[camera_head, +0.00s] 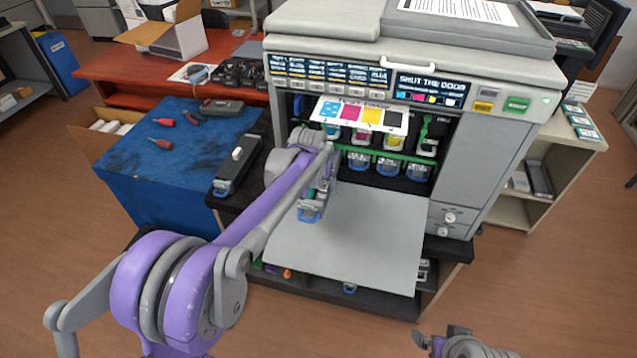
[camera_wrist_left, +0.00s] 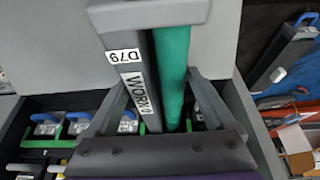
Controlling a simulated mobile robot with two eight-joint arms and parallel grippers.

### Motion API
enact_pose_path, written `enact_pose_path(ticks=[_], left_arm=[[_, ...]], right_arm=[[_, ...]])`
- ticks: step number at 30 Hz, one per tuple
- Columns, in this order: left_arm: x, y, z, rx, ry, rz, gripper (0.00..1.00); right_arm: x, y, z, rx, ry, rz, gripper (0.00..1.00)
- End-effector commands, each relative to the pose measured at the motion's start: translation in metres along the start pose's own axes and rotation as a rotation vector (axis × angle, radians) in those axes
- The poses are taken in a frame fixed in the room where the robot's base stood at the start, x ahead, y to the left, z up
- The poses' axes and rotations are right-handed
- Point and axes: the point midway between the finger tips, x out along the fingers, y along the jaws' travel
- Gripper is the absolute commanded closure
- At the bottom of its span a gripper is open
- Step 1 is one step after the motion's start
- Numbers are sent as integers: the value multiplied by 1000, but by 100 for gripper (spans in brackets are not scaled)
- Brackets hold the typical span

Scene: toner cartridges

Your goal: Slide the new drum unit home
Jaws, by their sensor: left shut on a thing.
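My left gripper (camera_head: 318,186) is in front of the printer's (camera_head: 455,165) open bay, over the lowered grey door (camera_head: 350,240). In the left wrist view its fingers (camera_wrist_left: 158,82) are shut on a long drum unit (camera_wrist_left: 175,60) with a grey body and green cylinder. Its labels read "D79" and something starting "WOR", partly hidden. A blue end of this unit (camera_head: 309,214) shows below the gripper. Several blue-handled units (camera_head: 387,167) sit in the bay under a green bar; the leftmost slot is hidden by my arm. My right gripper (camera_head: 440,340) shows only partly at the bottom edge.
Another dark drum unit (camera_head: 238,165) lies on the black surface left of the printer. A blue mat (camera_head: 170,150) holds red-handled tools. The printer display (camera_head: 430,88) reads "SHUT THE DOOR". The lowered door's right half is clear.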

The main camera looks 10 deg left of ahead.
Motion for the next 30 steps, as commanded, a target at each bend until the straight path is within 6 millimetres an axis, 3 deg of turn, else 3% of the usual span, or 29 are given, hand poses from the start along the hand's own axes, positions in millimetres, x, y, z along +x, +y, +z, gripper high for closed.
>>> enact_pose_path(ticks=[12,13,15,23,30], left_arm=[[1,0,0,0,1,0,100],[1,0,0,0,1,0,9],[1,0,0,0,1,0,0],[2,0,2,0,0,0,0],[-5,0,20,0,-1,0,0]], right_arm=[[1,0,1,0,-1,0,0],[1,0,1,0,-1,0,0],[1,0,1,0,-1,0,0],[2,0,2,0,-1,0,0],[5,0,5,0,-4,0,0]])
